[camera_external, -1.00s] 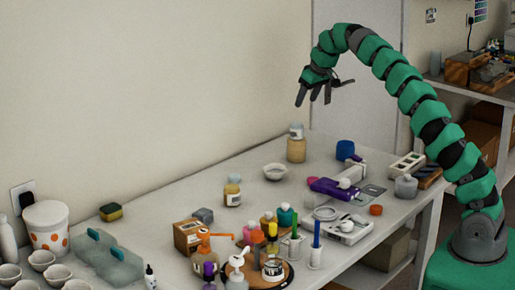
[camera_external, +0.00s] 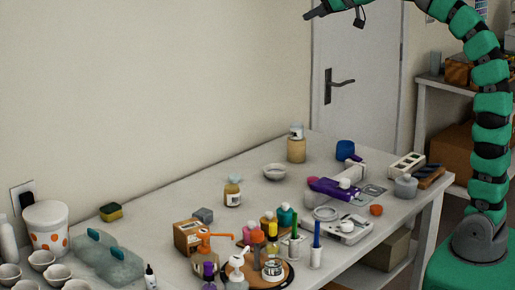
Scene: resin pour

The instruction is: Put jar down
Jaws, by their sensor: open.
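A tall amber jar with a pale lid (camera_external: 296,148) stands upright at the far end of the white workbench, near the wall. A smaller amber jar with a white label (camera_external: 232,193) stands upright on the bench further left and nearer. I cannot tell which jar the task means. My gripper (camera_external: 334,13) is at the top edge of the picture, high above the bench and well clear of both jars. Its fingers are spread and hold nothing that I can see. Part of my wrist is cut off by the frame.
A white bowl (camera_external: 275,172) sits between the jars. A purple tool (camera_external: 330,188) and a blue cup (camera_external: 345,150) lie to the right. The bench left of the small jar is mostly clear.

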